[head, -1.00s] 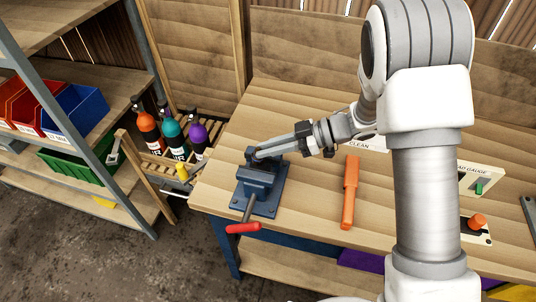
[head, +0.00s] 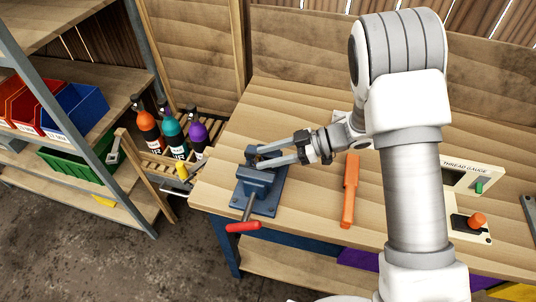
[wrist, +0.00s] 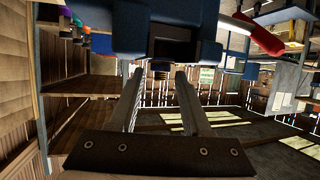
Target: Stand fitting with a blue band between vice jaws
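The blue vice (head: 256,184) is fixed on the left end of the workbench, with its red-gripped handle (head: 243,227) towards the front. My gripper (head: 261,157) reaches in from the right at the vice's back jaw, with its two fingers spread and nothing seen held. In the wrist view the open fingers (wrist: 158,72) point at the vice (wrist: 130,28), which fills the top. A small dark brownish piece (wrist: 173,47) shows between blue parts of the vice there. It may be the fitting. No separate blue band can be made out, and the fitting is not clear in the head view.
An orange tool (head: 350,190) lies on the workbench (head: 315,195) right of the vice. A thread gauge board (head: 464,170) stands further right, partly behind my arm. Spray bottles (head: 172,133) stand in a rack to the left, beside shelves with coloured bins (head: 75,108).

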